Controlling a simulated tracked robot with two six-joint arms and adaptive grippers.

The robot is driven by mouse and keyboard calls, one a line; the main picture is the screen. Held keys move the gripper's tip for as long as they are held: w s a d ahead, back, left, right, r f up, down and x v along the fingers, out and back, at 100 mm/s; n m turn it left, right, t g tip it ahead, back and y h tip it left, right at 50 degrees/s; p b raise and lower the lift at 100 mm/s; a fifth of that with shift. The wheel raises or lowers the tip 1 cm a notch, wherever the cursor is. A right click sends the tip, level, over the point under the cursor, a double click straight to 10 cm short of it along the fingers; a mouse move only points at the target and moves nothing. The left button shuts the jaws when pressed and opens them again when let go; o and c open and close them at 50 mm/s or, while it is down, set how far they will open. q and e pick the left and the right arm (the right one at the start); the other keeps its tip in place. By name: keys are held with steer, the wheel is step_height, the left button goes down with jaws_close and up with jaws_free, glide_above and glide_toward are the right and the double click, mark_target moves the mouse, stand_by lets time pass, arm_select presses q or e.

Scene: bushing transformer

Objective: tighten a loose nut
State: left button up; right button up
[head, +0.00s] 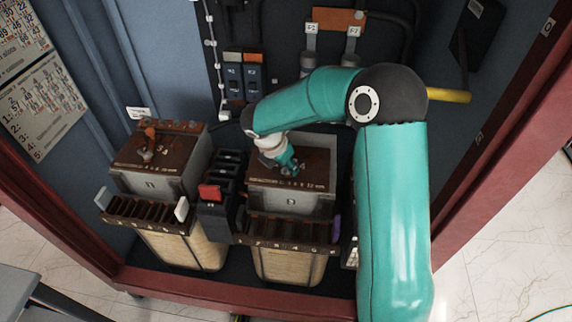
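My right arm comes in from the lower right and bends over the right transformer (285,203). My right gripper (290,168) points down at that transformer's brown top plate (315,165). The gripper is small and partly hidden by its own wrist, so I cannot tell whether its fingers are open or shut, or whether they touch anything. No nut can be made out under it. The left transformer (155,184) has a brown top with an orange-brown fitting (148,144) standing on it; a loose nut cannot be told apart there. My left gripper is not in view.
A black unit with a red block (209,192) stands between the transformers. Dark slotted terminal strips (285,230) run along their fronts. Blue switches (243,77) and an orange block (338,19) are on the back wall. The red cabinet frame (235,303) borders the space.

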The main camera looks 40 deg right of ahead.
jaws_close()
steer(key=shift+a, duration=0.2)
steer(key=shift+d, duration=0.15)
steer(key=shift+m, duration=0.3)
steer(key=m+g+p, duration=0.1)
steer(key=m+g, duration=0.1)
steer(key=m, duration=0.3)
steer(key=shift+w+d+r, duration=0.1)
steer(key=shift+w, duration=0.05)
steer(key=m+g, duration=0.1)
steer(key=m, duration=0.1)
steer(key=m+g+y+p, duration=0.1)
steer(key=m, duration=0.2)
steer(key=shift+y, duration=0.3)
